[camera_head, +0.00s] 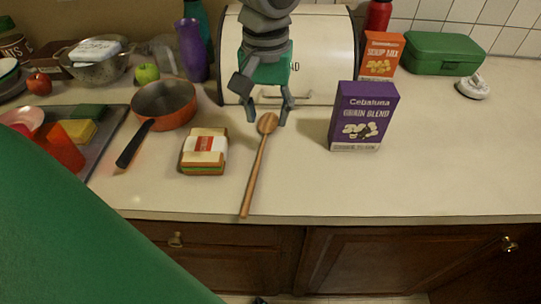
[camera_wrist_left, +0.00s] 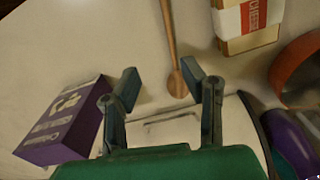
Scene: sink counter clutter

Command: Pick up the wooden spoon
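The wooden spoon (camera_head: 256,172) lies on the counter, its bowl end toward the back and its handle toward the front edge. My left gripper (camera_head: 267,117) is open over the bowl end in the head view, one finger to each side of it. In the left wrist view, the spoon (camera_wrist_left: 170,35) runs down to its bowl between the open fingers of my left gripper (camera_wrist_left: 160,76), closer to the right finger. Neither finger visibly touches it, and the exact height above the counter is unclear. My right gripper is not in view.
A wrapped sandwich (camera_head: 204,151) and an orange pan (camera_head: 165,104) lie left of the spoon. A purple grain box (camera_head: 362,116) stands to the right. A cream bread box (camera_head: 325,45) is behind the gripper. The front right counter is clear.

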